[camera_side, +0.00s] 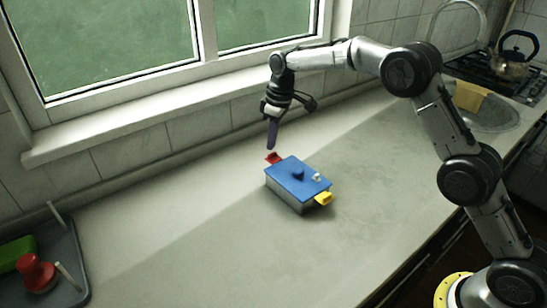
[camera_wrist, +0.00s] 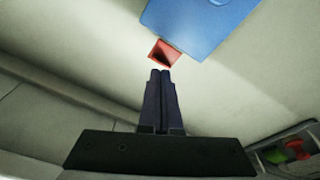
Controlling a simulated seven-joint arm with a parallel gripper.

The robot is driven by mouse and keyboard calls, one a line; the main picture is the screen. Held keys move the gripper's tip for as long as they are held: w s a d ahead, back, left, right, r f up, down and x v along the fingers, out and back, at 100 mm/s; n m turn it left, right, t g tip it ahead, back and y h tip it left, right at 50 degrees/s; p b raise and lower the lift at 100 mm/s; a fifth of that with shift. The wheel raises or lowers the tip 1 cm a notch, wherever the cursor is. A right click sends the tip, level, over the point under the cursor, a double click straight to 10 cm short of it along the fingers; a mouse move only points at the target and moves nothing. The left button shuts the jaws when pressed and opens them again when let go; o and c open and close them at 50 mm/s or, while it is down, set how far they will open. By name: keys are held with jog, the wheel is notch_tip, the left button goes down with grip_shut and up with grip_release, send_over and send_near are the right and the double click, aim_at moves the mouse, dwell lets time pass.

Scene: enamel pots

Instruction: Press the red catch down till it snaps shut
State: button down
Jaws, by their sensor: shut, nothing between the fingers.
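A grey box with a blue lid (camera_side: 298,178) stands on the worktop, with a dark blue knob on the lid. The red catch (camera_side: 273,158) sticks out from the box's far left end. A yellow catch (camera_side: 324,198) is at the opposite end. My gripper (camera_side: 271,147) is shut and empty, pointing down just above the red catch in the side view. In the wrist view the shut fingertips (camera_wrist: 160,72) are close to the red catch (camera_wrist: 164,53), beside the blue lid (camera_wrist: 200,22). I cannot tell whether they touch it.
A grey tray (camera_side: 72,250) at the left holds a green block (camera_side: 17,252) and a red knobbed object (camera_side: 36,273). A tiled wall and window sill (camera_side: 150,118) run behind. A sink, hob and kettle (camera_side: 512,62) are at the far right. The worktop around the box is clear.

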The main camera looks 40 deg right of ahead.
aim_at(271, 156)
jog(key=shift+f, duration=1.7)
dwell(0.3)
dwell(0.3)
jog(key=shift+r, duration=3.55)
